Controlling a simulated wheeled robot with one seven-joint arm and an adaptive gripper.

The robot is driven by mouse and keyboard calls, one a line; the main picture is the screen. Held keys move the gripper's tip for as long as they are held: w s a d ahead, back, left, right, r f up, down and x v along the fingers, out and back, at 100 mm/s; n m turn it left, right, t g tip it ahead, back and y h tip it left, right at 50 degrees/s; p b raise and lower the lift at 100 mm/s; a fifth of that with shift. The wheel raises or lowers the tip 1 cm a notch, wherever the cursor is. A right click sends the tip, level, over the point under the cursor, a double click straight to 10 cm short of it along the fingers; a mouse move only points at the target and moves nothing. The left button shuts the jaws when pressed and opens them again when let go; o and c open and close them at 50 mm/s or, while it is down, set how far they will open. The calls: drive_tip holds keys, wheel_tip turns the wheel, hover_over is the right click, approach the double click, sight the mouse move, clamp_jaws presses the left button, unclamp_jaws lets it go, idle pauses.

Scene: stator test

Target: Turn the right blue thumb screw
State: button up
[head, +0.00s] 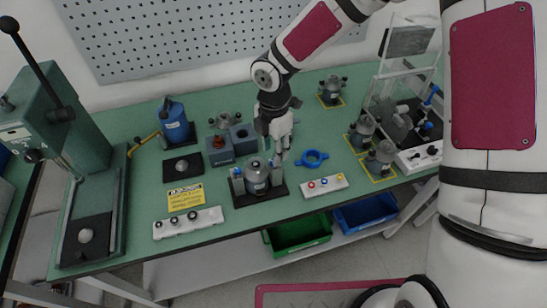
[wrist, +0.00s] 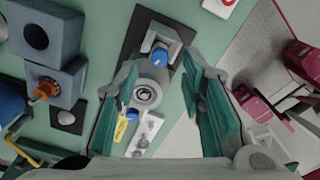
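A grey stator (head: 257,178) stands on a dark fixture plate (head: 262,199) near the front edge of the bench; it also shows in the wrist view (wrist: 147,94). The right blue thumb screw (wrist: 160,57) is on the fixture's block at the upper side of the wrist view. The left blue thumb screw (wrist: 131,115) is below the stator there. My gripper (head: 278,155) points down above the fixture's right side. In the wrist view, its two fingers (wrist: 160,66) are apart, on either side of the right screw, with nothing held. Whether they touch anything is unclear.
Blue-grey blocks (head: 220,151) stand behind and left of the fixture. A blue ring (head: 312,159) and a button strip (head: 325,185) lie to its right. A blue bottle (head: 173,120) and a press (head: 88,140) are at left. Several stators and a frame rig (head: 405,105) are at right.

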drive_tip(key=shift+f, duration=2.1)
clamp_jaws()
